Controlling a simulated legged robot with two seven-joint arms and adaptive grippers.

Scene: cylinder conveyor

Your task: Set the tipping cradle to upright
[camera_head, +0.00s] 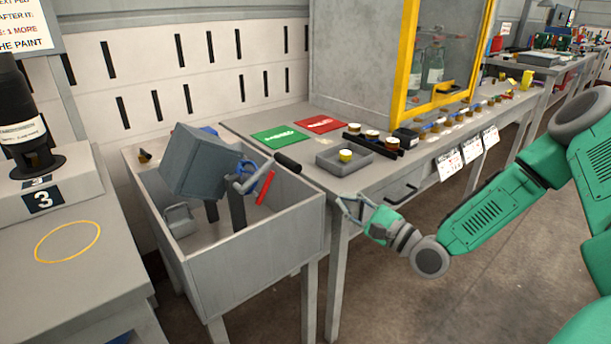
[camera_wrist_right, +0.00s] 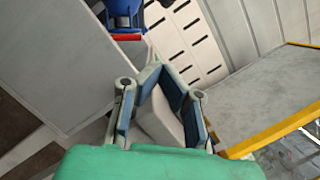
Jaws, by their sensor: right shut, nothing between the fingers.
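The tipping cradle (camera_head: 197,162) is a grey box held tilted on a stand inside a grey open-topped bin (camera_head: 253,226), in the head view. A lever with a black grip (camera_head: 288,162) sticks out beside it toward the right, near a blue part (camera_head: 247,167) and a red bar (camera_head: 265,187). A blue part and a red bar (camera_wrist_right: 127,37) also show at the top of the right wrist view. My right gripper (camera_head: 350,207) is shut and empty, to the right of the bin and in front of the bench edge, apart from the lever. My left gripper is out of view.
A grey table (camera_head: 75,270) with a yellow ring stands at left.

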